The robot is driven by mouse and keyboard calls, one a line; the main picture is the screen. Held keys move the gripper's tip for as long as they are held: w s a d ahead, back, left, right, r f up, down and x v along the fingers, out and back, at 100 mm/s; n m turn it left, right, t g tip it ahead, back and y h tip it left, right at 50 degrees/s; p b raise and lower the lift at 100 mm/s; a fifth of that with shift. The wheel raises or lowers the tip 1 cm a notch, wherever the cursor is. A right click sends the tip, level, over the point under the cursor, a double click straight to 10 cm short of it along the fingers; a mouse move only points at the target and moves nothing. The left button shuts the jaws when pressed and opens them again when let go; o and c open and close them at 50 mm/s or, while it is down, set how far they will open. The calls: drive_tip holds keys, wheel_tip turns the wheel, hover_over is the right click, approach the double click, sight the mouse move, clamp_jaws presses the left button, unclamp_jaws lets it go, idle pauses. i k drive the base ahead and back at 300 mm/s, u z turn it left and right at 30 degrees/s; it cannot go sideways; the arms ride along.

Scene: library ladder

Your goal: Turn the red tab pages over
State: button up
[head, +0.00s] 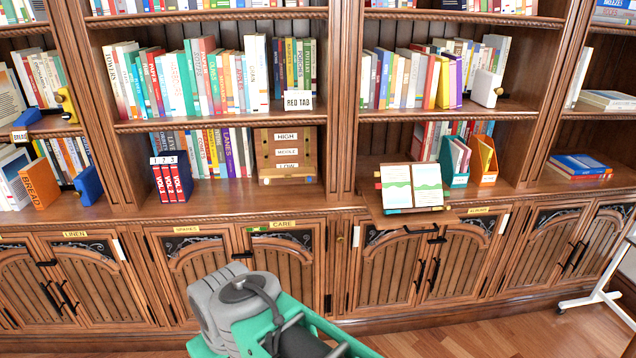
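An open book (411,187) lies on a pull-out board (408,219) in front of the middle-right shelf bay. Its two white pages carry green and pale blue pictures. Small coloured tabs show at the book's edges, too small to tell apart surely; one at the left edge (377,174) looks reddish. My arm shows at the bottom centre, well below and left of the book. My gripper is not visible.
Teal (454,162) and orange (485,160) file holders stand right of the open book. A wooden rack labelled HIGH, MIDDLE, LOW (286,154) stands to its left. Cabinet doors with black handles lie below. A white-legged stand (600,296) is at right; wooden floor is clear.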

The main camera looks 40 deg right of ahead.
sight(396, 184)
drive_tip(key=u, duration=0.25)
drive_tip(key=i, duration=1)
drive_tip(key=z, duration=0.9)
drive_tip(key=i, duration=1.05)
drive_tip(key=z, duration=0.25)
